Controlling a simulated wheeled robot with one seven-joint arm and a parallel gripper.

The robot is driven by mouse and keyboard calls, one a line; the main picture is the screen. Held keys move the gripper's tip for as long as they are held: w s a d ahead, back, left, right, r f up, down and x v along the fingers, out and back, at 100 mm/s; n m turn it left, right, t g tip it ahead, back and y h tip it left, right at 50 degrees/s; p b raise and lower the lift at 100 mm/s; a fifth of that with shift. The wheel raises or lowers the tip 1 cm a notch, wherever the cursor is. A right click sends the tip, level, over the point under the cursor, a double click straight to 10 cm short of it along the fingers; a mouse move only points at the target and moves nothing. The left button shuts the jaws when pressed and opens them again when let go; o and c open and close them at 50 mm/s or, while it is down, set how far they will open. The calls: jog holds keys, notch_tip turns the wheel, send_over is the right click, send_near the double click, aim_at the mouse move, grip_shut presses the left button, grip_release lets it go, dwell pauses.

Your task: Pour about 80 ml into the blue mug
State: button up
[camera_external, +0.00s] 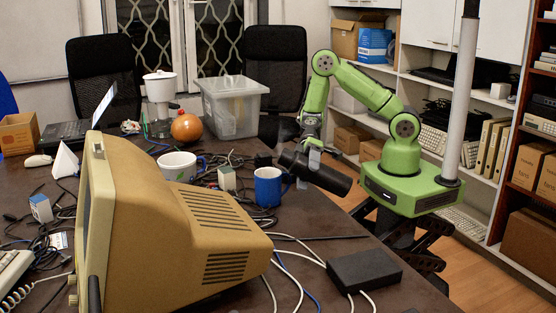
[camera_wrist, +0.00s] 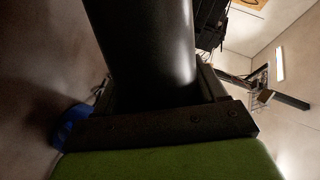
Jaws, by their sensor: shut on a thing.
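The blue mug (camera_external: 268,187) stands upright on the table near its right edge. My gripper (camera_external: 312,152) is shut on a dark cylindrical container (camera_external: 325,176), held tilted, close to the right of the mug. The container's left, higher end is near the mug's rim; I cannot tell whether it is over the mug, and no liquid shows. In the wrist view the container (camera_wrist: 145,45) fills the middle, and a bit of blue, likely the mug (camera_wrist: 72,125), shows at the lower left. The inside of the mug is hidden.
A beige monitor (camera_external: 170,215) fills the table's front. A white mug (camera_external: 178,166) and a small white-green box (camera_external: 227,178) stand left of the blue mug among cables. A black box (camera_external: 364,271) lies at the front right. A clear bin (camera_external: 232,108) stands behind.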

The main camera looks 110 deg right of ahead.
aim_at(307, 161)
dwell(0.4)
jog(key=shift+b, duration=0.45)
jog(key=shift+w+d+r+n+t+h+b, duration=0.2)
jog(key=shift+w+r+n+t+h+b, duration=0.15)
jog(key=shift+n+b, duration=0.7)
jog(key=b, duration=0.1)
jog(key=n+b, duration=0.1)
jog(key=shift+w+d+f+t+b, duration=0.15)
jog(key=shift+w+f+t+b, duration=0.1)
jog(key=shift+b, duration=0.1)
jog(key=shift+r+n+t+h, duration=0.25)
jog(key=shift+r+n+t, duration=0.35)
jog(key=shift+r+n, duration=0.35)
jog(key=shift+s+r+n, duration=0.2)
jog(key=shift+n, duration=0.3)
jog(key=shift+s+a+r+n+t, duration=0.2)
jog(key=shift+n+t, duration=0.2)
jog(key=shift+n, duration=0.5)
jog(key=shift+n+t, duration=0.5)
jog(key=shift+n, duration=0.7)
